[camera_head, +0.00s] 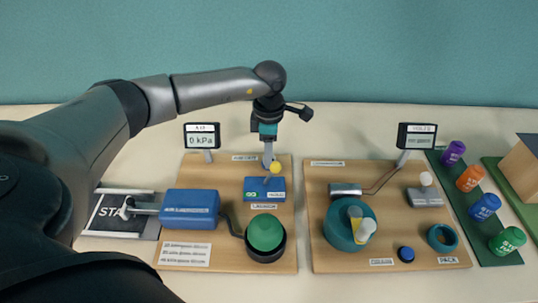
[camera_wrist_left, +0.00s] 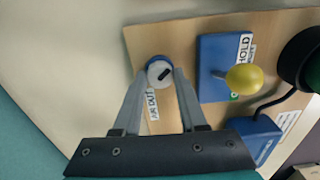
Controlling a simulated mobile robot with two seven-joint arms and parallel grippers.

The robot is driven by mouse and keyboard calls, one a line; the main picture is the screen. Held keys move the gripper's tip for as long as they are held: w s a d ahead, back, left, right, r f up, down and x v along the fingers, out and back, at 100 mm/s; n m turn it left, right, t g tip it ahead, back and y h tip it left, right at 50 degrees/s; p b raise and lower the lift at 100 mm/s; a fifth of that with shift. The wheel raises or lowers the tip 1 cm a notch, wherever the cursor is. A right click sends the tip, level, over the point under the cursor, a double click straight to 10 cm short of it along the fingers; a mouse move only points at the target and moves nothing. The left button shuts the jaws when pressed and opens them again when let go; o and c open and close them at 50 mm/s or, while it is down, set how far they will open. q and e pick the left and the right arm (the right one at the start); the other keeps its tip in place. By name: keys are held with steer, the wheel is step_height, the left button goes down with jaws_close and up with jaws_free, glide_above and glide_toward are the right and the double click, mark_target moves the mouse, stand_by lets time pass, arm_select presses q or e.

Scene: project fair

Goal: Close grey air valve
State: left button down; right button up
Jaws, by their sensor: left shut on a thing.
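The grey air valve (camera_wrist_left: 161,72) is a small round knob with a dark slanted mark on top and blue at its rim, beside an "AIR OUT" label in the left wrist view. My left gripper (camera_wrist_left: 161,84) has one finger on each side of the knob and is shut on it. In the head view my left gripper (camera_head: 268,160) points down at the back of the left wooden board (camera_head: 222,236), and it hides the valve there. My right gripper is not in view.
A blue launch block with a yellow knob (camera_head: 275,167) stands just in front of the gripper. A display (camera_head: 202,141) reads 0 kPa. A second board (camera_head: 300,235) lies right.

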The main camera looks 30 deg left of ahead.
arm_select(q)
steer(key=m+b, duration=0.1)
steer(key=m, duration=0.3)
steer(key=shift+w+m+b, duration=0.1)
steer(key=shift+m+b, duration=0.8)
steer(key=shift+m, duration=1.3)
steer(key=shift+c, duration=2.3)
jaws_free()
step_height(320, 180, up, 15)
steer(key=p, duration=0.1)
steer(key=shift+r+p, duration=0.15)
steer(key=shift+p, duration=0.15)
